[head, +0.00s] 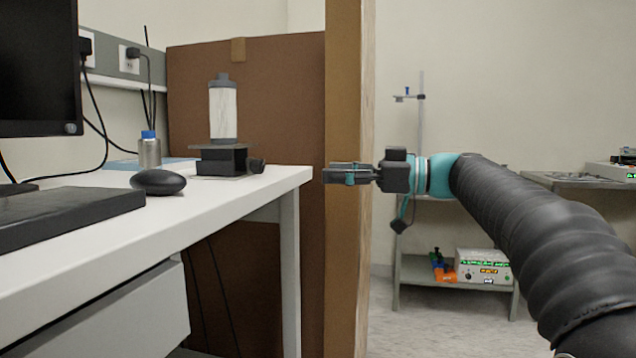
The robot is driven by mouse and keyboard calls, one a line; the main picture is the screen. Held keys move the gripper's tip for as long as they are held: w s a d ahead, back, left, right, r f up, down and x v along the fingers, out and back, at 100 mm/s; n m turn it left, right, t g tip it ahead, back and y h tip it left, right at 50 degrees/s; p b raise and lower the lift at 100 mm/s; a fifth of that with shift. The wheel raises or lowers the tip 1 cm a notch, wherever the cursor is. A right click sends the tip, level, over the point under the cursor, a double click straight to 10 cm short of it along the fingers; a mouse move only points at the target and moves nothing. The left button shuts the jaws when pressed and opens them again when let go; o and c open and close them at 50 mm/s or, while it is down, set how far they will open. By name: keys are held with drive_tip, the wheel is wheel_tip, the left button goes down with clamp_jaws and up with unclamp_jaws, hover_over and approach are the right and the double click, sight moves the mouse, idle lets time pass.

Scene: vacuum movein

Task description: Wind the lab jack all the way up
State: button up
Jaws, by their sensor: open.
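The lab jack (221,160) stands on the white desk near its right end. It is dark, with a flat top plate and a black knob (257,166) on its right side. A cylinder with a pale body and grey caps (223,110) stands upright on the jack. The jack looks low, with its plate a short way above the base. My gripper (328,174) is to the right of the jack, beyond the desk's end and in front of the wooden post. It points left, is open and empty, and is apart from the knob.
On the desk (200,205) are a black mouse (158,182), a keyboard (70,218), a monitor (38,70) and a small bottle with a blue cap (149,150). A brown panel (285,100) and a wooden post (345,270) stand behind. A shelf with an instrument (483,266) is at the right.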

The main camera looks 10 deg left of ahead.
sight(262, 166)
drive_tip(key=a, duration=0.4)
drive_tip(key=w+a, duration=0.1)
drive_tip(key=a, duration=0.8)
drive_tip(key=shift+w+r+p, duration=0.15)
drive_tip(key=shift+r+p, duration=0.2)
drive_tip(key=shift+p, duration=0.05)
clamp_jaws()
